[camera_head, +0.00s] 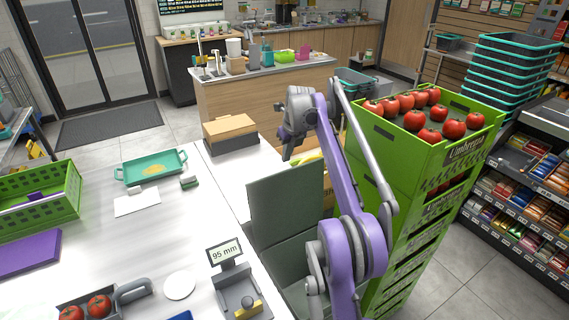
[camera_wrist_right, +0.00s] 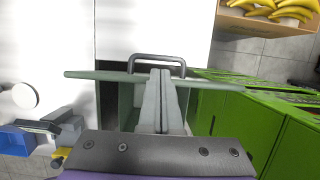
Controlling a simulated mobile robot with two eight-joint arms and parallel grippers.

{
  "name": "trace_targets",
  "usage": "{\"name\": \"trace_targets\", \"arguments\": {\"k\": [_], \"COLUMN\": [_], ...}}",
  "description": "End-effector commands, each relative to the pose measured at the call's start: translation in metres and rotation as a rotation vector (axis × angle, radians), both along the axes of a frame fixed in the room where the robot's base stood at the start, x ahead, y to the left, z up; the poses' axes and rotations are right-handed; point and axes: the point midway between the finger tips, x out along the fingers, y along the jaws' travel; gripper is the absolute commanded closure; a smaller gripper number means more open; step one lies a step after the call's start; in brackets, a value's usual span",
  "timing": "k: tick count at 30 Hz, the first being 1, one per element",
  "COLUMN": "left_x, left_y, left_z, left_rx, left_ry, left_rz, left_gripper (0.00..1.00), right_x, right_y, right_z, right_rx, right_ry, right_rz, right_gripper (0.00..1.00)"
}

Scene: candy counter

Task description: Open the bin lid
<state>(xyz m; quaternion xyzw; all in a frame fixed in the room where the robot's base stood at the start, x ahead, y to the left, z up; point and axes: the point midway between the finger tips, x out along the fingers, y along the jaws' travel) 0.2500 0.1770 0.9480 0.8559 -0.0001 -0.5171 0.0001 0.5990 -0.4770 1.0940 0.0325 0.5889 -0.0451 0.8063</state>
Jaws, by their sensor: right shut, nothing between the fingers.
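The bin (camera_head: 287,262) is a grey-green box beside the right side of the white counter. Its flat lid (camera_head: 285,200) stands steeply raised, its broad face towards me in the head view. In the right wrist view the lid (camera_wrist_right: 90,75) shows nearly edge-on, with a dark grey bar handle (camera_wrist_right: 157,58) on its far side. My right gripper (camera_head: 287,154) is shut and empty at the lid's upper edge. Its fingers (camera_wrist_right: 160,78) overlap the lid edge near the handle in the wrist view; whether they touch is unclear. My left gripper is not in view.
Stacked green crates (camera_head: 380,170) with tomatoes stand close on the right. A banana box (camera_wrist_right: 267,22) lies beyond the lid. The white counter (camera_head: 180,225) on the left holds a scale (camera_head: 238,290), a teal tray (camera_head: 150,168) and a green crate (camera_head: 40,200).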

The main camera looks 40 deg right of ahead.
Motion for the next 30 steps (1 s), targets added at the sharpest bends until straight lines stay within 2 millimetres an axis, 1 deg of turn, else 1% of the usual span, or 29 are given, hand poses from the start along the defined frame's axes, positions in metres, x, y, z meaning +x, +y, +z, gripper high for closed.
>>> {"name": "trace_targets", "arguments": {"k": [1, 3, 7, 10, 26, 29, 30], "left_x": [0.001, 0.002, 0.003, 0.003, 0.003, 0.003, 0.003], "left_y": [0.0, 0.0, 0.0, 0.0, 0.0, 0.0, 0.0], "left_z": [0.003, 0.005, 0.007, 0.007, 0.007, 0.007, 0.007], "left_rx": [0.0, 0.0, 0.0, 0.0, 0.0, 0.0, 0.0], "left_ry": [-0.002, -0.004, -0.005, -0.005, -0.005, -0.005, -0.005], "left_rz": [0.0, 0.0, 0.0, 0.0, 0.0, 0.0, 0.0], "left_gripper": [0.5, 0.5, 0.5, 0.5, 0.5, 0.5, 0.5], "right_x": [-0.003, -0.006, -0.009, -0.01, -0.01, -0.012, -0.013], "right_y": [0.0, 0.0, 0.001, 0.001, 0.002, 0.011, 0.018], "right_z": [0.01, 0.02, 0.03, 0.032, 0.032, 0.034, 0.036], "right_rx": [0.0, 0.0, 0.0, 0.0, -0.002, -0.022, -0.038], "right_ry": [-0.001, -0.002, -0.001, -0.001, -0.002, -0.002, -0.002], "right_rz": [-0.001, -0.001, -0.001, -0.001, 0.005, 0.064, 0.114], "right_gripper": [1.0, 1.0, 1.0, 1.0, 1.0, 1.0, 1.0]}}
